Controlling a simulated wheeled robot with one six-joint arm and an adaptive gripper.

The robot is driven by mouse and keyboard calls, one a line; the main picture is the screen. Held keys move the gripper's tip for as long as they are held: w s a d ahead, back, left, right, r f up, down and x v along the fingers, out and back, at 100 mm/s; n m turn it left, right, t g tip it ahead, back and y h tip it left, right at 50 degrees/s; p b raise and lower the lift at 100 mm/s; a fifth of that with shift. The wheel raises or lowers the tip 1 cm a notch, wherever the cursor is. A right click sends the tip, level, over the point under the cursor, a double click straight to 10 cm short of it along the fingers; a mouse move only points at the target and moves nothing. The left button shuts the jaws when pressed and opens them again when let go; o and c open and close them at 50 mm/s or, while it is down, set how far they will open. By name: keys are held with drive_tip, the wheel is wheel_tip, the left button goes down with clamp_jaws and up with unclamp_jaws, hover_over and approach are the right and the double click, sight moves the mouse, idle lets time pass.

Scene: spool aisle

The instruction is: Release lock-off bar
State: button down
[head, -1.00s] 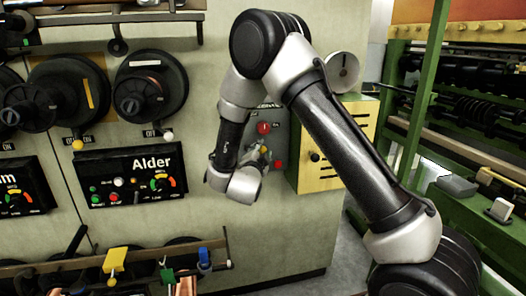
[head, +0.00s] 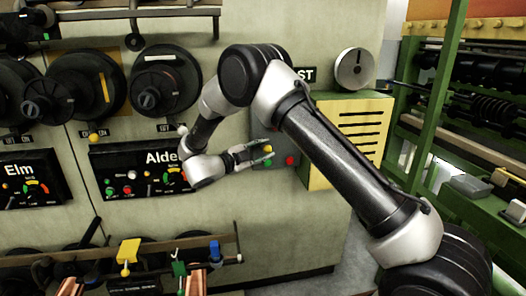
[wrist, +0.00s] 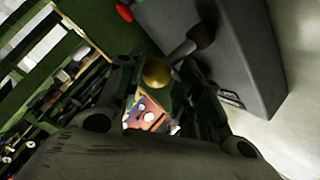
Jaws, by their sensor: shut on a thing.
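My gripper (head: 268,154) reaches in from the left across the front of a grey switch box (head: 277,172) on the pale cabinet wall. In the wrist view, a dark bar (wrist: 190,45) with a brass ball end (wrist: 157,72) stands out from the grey box, which also shows there (wrist: 235,60). The ball end lies between my two fingers, and my gripper (wrist: 160,90) is shut on this bar. The exact finger contact is partly hidden. A red button (head: 290,160) sits on the box, right of my fingertips. My arm hides the upper part of the box.
A yellow slotted cabinet (head: 350,140) stands right of the grey box. The Alder panel (head: 125,170) is left, partly behind my wrist. A rail with clamps (head: 128,252) juts out below. A green rack (head: 430,110) stands at far right.

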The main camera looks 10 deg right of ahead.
idle(0.4)
drive_tip(key=c, duration=1.2)
unclamp_jaws()
drive_tip(key=shift+d, duration=0.1)
drive_tip(key=shift+c, duration=0.2)
drive_tip(key=v, duration=1.2)
drive_tip(key=shift+w, duration=0.1)
